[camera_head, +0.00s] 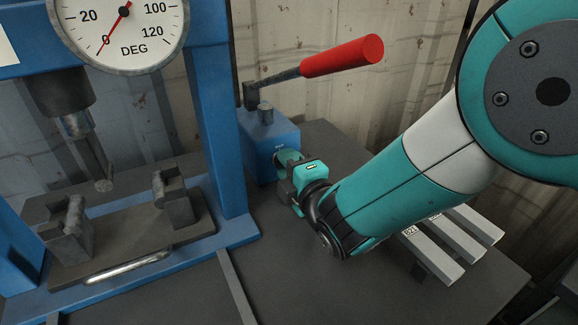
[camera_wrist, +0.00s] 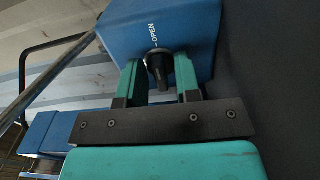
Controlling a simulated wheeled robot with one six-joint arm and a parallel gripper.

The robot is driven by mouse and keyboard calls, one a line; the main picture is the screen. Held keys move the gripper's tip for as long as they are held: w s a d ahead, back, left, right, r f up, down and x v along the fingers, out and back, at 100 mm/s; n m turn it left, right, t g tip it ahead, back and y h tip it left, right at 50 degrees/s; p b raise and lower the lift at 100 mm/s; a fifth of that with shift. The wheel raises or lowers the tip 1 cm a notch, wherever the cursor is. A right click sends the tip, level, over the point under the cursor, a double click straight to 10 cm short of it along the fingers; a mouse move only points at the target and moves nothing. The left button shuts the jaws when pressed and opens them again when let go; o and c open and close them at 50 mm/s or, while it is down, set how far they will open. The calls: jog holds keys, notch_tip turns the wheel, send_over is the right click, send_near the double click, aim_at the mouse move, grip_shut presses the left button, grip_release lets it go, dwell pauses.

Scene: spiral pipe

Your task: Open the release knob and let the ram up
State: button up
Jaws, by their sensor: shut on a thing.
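The release knob (camera_wrist: 159,70) is a small black knob on the face of the blue pump body (camera_wrist: 165,22), beside white "OPEN" lettering. My gripper (camera_wrist: 160,80) has its green fingers on either side of the knob and is shut on it. In the head view, my gripper (camera_head: 287,162) meets the lower front of the pump body (camera_head: 262,135), and the knob is hidden there. The ram (camera_head: 88,145) hangs below its dark cylinder (camera_head: 62,92) inside the blue press frame (camera_head: 215,120). Its tip is above the bed, between two grey blocks (camera_head: 66,228) (camera_head: 169,185).
A pump lever with a red grip (camera_head: 340,57) extends right above the pump. A dial gauge (camera_head: 118,25) in DEG shows its needle near 0. A shiny rod (camera_head: 127,267) lies at the bed's front. Pale bars (camera_head: 435,252) lie beneath my arm.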

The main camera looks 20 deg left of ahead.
jog(key=o, duration=0.6)
jog(key=shift+c, duration=0.2)
